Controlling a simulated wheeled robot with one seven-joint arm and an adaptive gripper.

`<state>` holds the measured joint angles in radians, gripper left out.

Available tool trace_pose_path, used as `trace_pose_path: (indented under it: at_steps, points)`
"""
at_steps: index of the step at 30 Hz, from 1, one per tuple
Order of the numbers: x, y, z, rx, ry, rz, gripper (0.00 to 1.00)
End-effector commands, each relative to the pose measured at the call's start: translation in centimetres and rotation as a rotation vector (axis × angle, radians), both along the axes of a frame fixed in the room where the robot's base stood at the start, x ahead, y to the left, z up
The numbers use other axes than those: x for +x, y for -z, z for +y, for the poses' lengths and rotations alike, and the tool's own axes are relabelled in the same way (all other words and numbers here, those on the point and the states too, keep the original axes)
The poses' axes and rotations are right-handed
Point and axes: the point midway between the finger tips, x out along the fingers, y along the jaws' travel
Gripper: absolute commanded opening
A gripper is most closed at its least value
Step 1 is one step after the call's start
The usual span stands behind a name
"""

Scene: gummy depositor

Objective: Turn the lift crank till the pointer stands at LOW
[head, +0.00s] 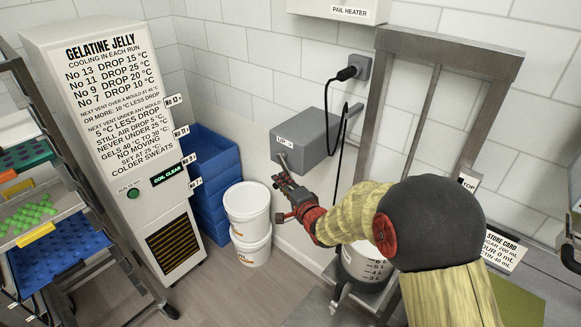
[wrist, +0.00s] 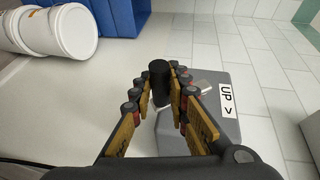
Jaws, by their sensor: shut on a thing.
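The lift crank comes out of a grey box (head: 308,137) with an "UP" arrow label, fixed to the tiled wall. In the wrist view the crank's black handle (wrist: 158,80) stands between my fingers, with the box (wrist: 205,110) just behind it. My gripper (head: 284,182) is shut on this handle, at the box's lower left side. In the head view my fingers largely cover the handle. A "TOP" label (head: 468,184) shows on the lift's metal frame (head: 385,95). The pointer and a LOW mark cannot be made out; my arm covers part of the lift.
White pails (head: 247,205) and stacked blue crates (head: 207,150) stand left of the crank. A gelatine cooling cabinet (head: 110,130) and a tray rack are farther left. A graduated container (head: 365,265) stands under my arm. A black cable hangs beside the box.

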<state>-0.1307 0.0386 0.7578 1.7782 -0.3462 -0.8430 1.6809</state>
Motion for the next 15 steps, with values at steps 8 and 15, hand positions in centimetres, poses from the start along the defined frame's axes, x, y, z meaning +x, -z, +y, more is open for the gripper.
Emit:
trace_pose_path:
  at_steps: [8, 15]
  points:
    - [-0.1, -0.9, -0.7, 0.003, 0.009, 0.000, 0.00]
    - [-0.8, -3.2, -1.6, 0.004, 0.007, -0.008, 0.00]
